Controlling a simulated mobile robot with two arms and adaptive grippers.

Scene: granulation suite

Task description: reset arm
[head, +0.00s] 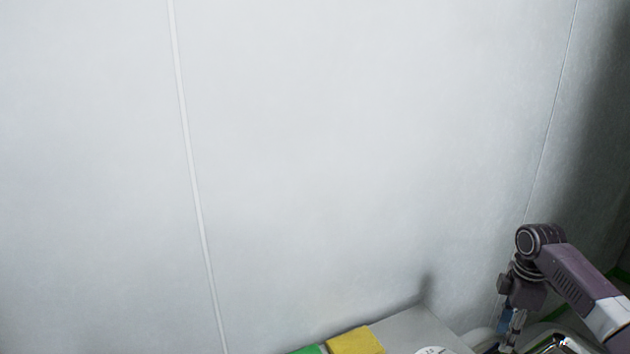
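My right arm comes in from the right edge and bends down at its wrist in the lower right. My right gripper (512,326) points down there, small and dark, near the right end of a grey surface. Its fingertips run toward the bottom edge, and I cannot tell whether they are open or shut or hold anything. My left arm and gripper are not in view.
A pale panelled wall (350,150) fills most of the view. At the bottom, a grey worktop (415,326) carries a yellow block (355,341), a green item (306,350) and a white round item (432,351), partly cut off. A shiny metal item (556,345) shows by the gripper.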

